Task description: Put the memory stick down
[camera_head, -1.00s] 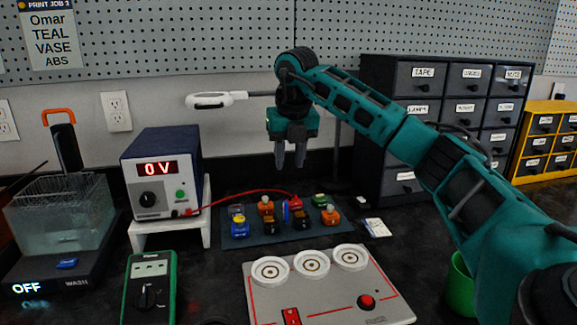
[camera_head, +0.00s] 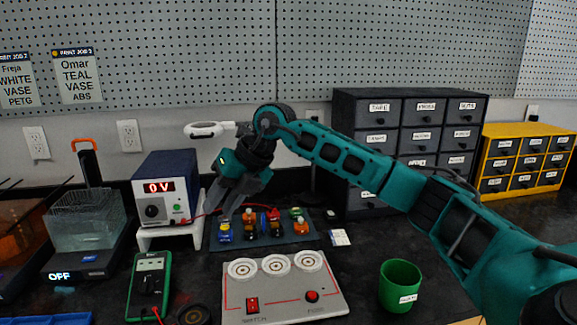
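No object here can be identified surely as the memory stick. A small pale item (camera_head: 333,213) lies on the bench near the drawers, too small to name. My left gripper is not in view.
A power supply (camera_head: 165,187) reading 0 V stands on a white stand (camera_head: 158,237). A dark mat (camera_head: 285,240) carries several coloured parts.

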